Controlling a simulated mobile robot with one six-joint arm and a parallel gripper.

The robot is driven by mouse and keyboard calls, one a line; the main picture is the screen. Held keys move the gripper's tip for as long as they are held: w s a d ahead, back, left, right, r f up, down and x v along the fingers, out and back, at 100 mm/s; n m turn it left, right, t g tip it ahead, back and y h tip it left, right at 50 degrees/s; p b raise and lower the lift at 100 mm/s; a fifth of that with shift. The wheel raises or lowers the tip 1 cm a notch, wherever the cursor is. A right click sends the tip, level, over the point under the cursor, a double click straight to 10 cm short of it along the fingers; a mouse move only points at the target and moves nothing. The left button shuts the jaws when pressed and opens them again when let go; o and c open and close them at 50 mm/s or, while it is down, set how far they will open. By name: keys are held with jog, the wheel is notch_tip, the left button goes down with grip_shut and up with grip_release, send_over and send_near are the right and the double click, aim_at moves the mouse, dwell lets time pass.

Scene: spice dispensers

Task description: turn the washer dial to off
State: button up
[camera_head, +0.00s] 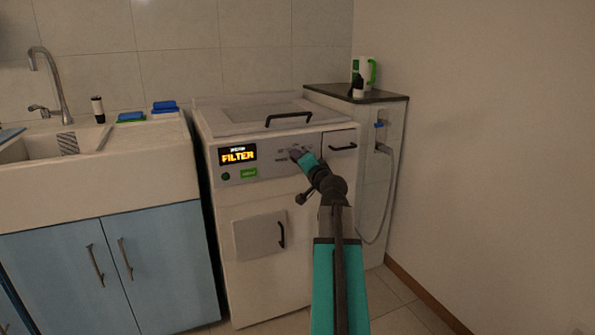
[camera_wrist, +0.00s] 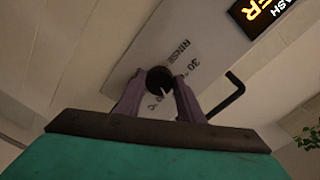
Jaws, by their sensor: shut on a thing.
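The washer (camera_head: 270,200) is a white machine standing between the sink cabinet and a narrow side unit. Its dial (camera_wrist: 160,78) is a dark round knob with a pale pointer mark, on a panel printed with "RINSE" and "30". My gripper (camera_wrist: 160,92) has its two purple fingers closed around the dial, one on each side. In the head view my gripper (camera_head: 298,155) reaches the panel and hides the dial. The display (camera_head: 238,155) reads "FILTER" in orange, with a smaller line above it that is hard to read. I cannot tell which setting the pointer marks.
A green button (camera_head: 226,176) and a green label (camera_head: 248,173) sit below the display. A black handle (camera_head: 343,146) is right of my gripper. A sink (camera_head: 60,150) is at left.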

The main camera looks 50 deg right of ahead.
jog(key=shift+w+a+n+b, duration=0.1)
jog(key=shift+n+b, duration=1.7)
jog(key=shift+b, duration=0.25)
jog(key=o, duration=1.1)
jog(key=shift+c, duration=0.2)
jog(key=shift+s, duration=0.2)
jog(key=b+v, duration=0.5)
jog(key=v, duration=0.8)
jog(key=shift+a+f, duration=0.2)
jog(key=shift+f, duration=0.1)
